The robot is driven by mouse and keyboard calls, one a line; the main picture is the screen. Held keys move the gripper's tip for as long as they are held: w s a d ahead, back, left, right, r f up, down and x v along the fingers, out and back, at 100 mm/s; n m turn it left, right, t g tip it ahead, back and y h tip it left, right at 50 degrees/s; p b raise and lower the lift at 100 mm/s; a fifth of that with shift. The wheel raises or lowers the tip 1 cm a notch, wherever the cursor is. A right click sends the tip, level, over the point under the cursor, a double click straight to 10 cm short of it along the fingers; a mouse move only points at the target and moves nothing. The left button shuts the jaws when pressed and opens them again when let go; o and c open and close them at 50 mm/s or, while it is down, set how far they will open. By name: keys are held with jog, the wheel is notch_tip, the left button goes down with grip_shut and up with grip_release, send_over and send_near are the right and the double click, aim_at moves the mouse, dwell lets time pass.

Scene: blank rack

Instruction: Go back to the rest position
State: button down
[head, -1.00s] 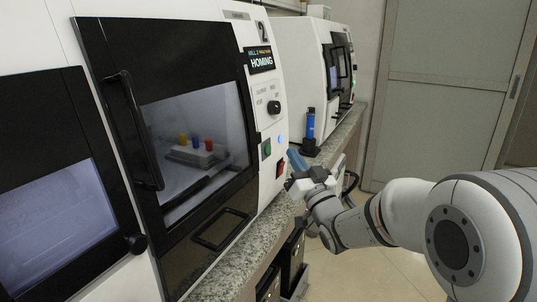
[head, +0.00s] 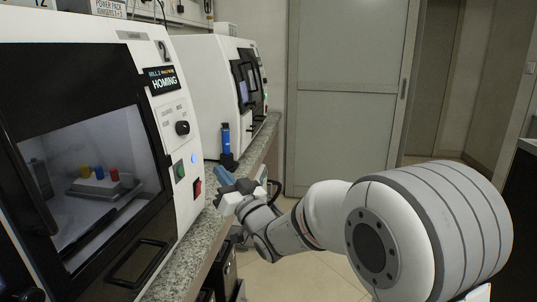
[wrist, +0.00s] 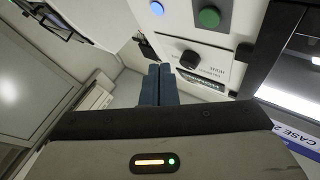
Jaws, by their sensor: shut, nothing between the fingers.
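My gripper (head: 221,177) is in front of the right edge of the milling machine (head: 90,140), near its control panel. In the wrist view my gripper (wrist: 158,82) shows its two blue-grey fingers side by side, shut with nothing between them. The machine's panel has a screen reading HOMING (head: 163,79), a black knob (head: 182,128), a green button (head: 179,171) and a red switch (head: 197,188). The green button also shows in the wrist view (wrist: 209,17), with a lit blue button (wrist: 157,8) beside it.
Yellow, blue and red pieces (head: 99,173) sit behind the machine's closed window. A second white machine (head: 205,85) is further back. A grey sliding door (head: 345,90) and clear floor lie to the right.

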jog(key=s+d+r+m+g+h+p, duration=0.15)
jog(key=d+h+p, duration=0.4)
jog(key=d, duration=0.55)
jog(key=s+d+r+m+g+h+p, duration=0.1)
jog(key=s+d+m+g+h+p, duration=0.15)
jog(key=d+h+p, duration=0.55)
jog(key=s+d+m+g+h+p, duration=0.1)
jog(key=s+d+g+p, duration=0.2)
jog(key=s, duration=0.9)
jog(key=s+d+m+g+h+p, duration=0.1)
jog(key=s+d+g+p, duration=0.2)
jog(key=s+d+g, duration=0.3)
jog(key=s+d, duration=0.4)
jog(key=s, duration=0.1)
jog(key=shift+s+r+m, duration=0.35)
jog(key=shift+s+m, duration=0.05)
